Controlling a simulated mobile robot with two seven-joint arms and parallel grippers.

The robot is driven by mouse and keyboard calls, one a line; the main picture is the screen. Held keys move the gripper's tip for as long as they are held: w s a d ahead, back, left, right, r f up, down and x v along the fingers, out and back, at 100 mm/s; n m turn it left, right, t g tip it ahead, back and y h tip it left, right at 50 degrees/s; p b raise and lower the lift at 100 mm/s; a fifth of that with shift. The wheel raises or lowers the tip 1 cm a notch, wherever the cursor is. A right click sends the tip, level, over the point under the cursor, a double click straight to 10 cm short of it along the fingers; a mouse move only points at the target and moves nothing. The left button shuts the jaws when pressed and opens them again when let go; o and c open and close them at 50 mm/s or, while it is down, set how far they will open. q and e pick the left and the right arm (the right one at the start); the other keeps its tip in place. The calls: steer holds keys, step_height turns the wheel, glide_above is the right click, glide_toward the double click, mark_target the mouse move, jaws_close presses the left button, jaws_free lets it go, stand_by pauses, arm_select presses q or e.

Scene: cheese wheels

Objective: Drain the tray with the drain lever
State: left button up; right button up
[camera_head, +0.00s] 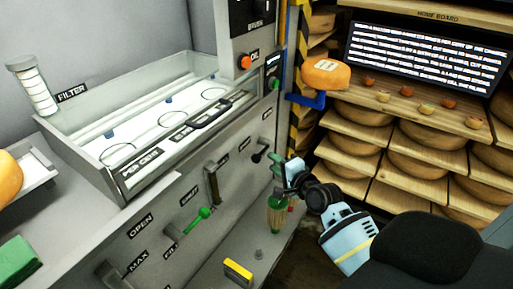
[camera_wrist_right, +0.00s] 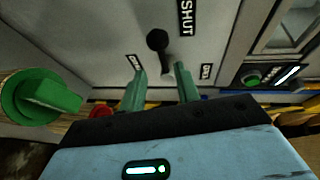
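The long metal tray (camera_head: 90,178) sits on top of the grey machine and appears to hold pale liquid with ring shapes in it. The front panel has several levers: a green-knobbed one (camera_head: 203,213), an upright one in a slot (camera_head: 213,186) and a short black one (camera_head: 260,154). Their labels are too small to read surely, so I cannot tell which drains. My right gripper (camera_head: 284,171) is open near the black lever. In the right wrist view its fingers (camera_wrist_right: 160,88) point at a black-knobbed lever (camera_wrist_right: 158,41), apart from it. My left gripper is out of view.
Below the right gripper stands a green-and-tan object (camera_head: 278,212) on a low ledge with a yellow block (camera_head: 238,271). A green button (camera_head: 275,84) and orange button (camera_head: 245,62) are on the upright panel. Cheese shelves (camera_head: 410,125) fill the right. A filter cylinder (camera_head: 35,90) stands left.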

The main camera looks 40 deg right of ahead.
mark_target(261, 152)
steer(key=shift+w+f+b, duration=0.2)
steer(key=shift+w, duration=1.05)
steer(key=shift+w+f+b, duration=0.15)
steer(key=shift+w, duration=1.15)
steer(key=shift+w+f+b, duration=0.2)
steer(key=shift+w, duration=1.05)
jaws_close()
